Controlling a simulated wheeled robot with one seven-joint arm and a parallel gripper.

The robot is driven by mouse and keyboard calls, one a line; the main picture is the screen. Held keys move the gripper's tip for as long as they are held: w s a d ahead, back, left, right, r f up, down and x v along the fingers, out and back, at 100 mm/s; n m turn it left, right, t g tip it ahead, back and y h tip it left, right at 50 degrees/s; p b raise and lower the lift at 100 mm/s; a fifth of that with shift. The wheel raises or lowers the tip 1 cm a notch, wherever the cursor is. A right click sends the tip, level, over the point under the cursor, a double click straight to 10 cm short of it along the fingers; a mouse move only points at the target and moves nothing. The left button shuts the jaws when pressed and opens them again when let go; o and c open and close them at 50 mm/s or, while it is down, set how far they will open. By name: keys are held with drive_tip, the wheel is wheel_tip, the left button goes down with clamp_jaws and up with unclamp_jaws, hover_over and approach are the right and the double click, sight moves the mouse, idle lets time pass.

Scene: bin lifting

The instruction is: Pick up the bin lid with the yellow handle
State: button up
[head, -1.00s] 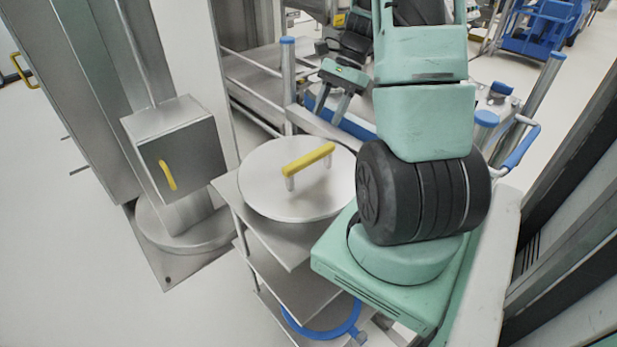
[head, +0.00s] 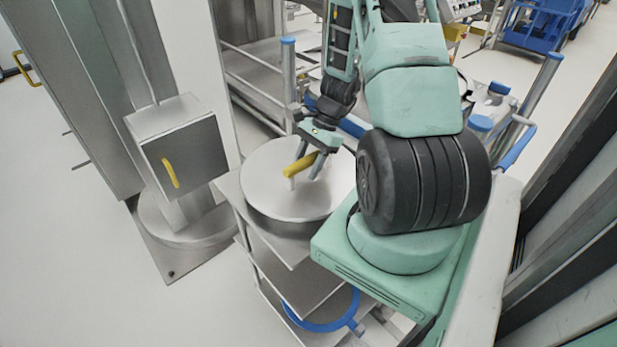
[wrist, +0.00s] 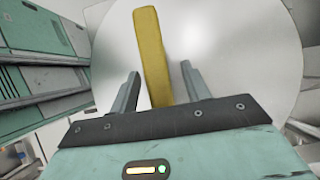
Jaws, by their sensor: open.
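The bin lid (head: 265,180) is a round silver disc on top of the shelf unit in the head view. Its yellow handle (head: 301,165) stands on short posts and is partly hidden by my gripper. My gripper (head: 307,168) is open at the handle, coming from the far side. In the wrist view the lid (wrist: 240,60) fills the middle, and the yellow handle (wrist: 152,58) runs between the two fingers of my gripper (wrist: 159,82). The handle is nearer the left finger, and a gap shows on the right. I cannot tell whether a finger touches it.
A metal box with a yellow handle (head: 184,155) stands on a pedestal to the left. A blue ring (head: 325,318) lies low on the shelf unit. A cart frame with a blue-capped post (head: 289,75) stands behind the lid.

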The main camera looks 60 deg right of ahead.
drive_tip(key=shift+a+f, duration=0.1)
drive_tip(key=shift+f, duration=0.05)
drive_tip(key=shift+f, duration=0.25)
idle(0.4)
clamp_jaws()
drive_tip(key=shift+w, duration=0.1)
idle(1.4)
